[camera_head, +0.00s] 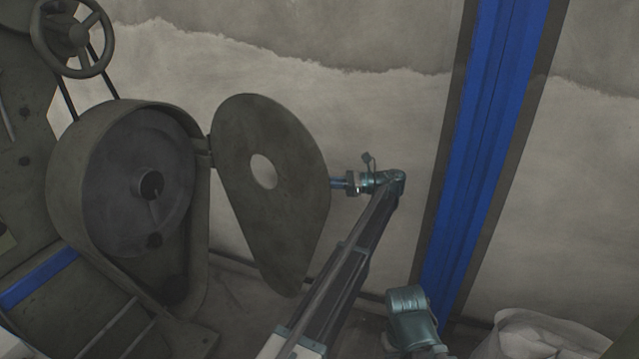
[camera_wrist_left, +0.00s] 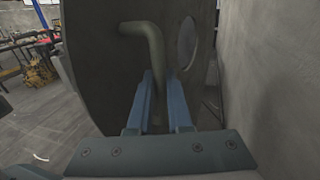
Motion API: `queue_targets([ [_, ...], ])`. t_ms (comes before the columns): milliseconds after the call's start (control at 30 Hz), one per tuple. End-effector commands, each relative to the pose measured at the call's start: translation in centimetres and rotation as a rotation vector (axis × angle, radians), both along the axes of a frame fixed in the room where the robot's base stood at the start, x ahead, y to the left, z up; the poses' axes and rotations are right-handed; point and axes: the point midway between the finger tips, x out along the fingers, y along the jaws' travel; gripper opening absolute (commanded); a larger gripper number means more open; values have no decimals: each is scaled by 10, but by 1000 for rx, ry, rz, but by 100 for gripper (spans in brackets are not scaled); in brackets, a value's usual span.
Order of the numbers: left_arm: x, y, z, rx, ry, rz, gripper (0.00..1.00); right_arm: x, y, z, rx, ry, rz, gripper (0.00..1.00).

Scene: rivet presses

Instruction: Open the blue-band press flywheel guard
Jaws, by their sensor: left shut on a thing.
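The flywheel guard (camera_head: 285,150) is a dark teardrop plate with a round hole. It stands swung out on its hinge side, right of the press housing (camera_head: 75,165), so the flywheel (camera_head: 125,185) is exposed. A blue band (camera_head: 38,278) crosses the press below left. My left gripper (camera_head: 336,183) is at the guard's right edge. In the left wrist view its blue fingers (camera_wrist_left: 163,100) are shut on the bent guard handle (camera_wrist_left: 148,42), and the guard plate (camera_wrist_left: 100,65) fills the background. The handle is hidden in the head view.
A grey wall (camera_head: 385,125) stands behind the guard, and it is close on the right in the left wrist view. A blue post (camera_head: 490,130) stands right of my left arm. A handwheel (camera_head: 75,35) is above the housing. A pale sack-like object (camera_head: 545,335) lies bottom right.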

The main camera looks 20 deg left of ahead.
Motion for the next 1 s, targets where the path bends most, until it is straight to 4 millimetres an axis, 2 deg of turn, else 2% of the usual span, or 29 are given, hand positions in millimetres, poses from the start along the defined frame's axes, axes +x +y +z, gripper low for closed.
queue_targets([
  [233, 0, 0, -1, -6, 2, 0, 0, 0, 0, 0, 0, 0, 0, 50],
  [267, 0, 0, -1, -6, 2, -1, 19, 0, 0, 0, 0, 0, 0, 50],
  [400, 0, 0, -1, -3, 1, -1, 44, 0, 0, 0, 0, 0, 0, 50],
  [433, 0, 0, -1, -3, 1, -1, 47, 0, 0, 0, 0, 0, 0, 50],
  [1000, -2, 0, 0, -2, 1, -28, 47, 0, 0, 0, 0, 0, 0, 50],
])
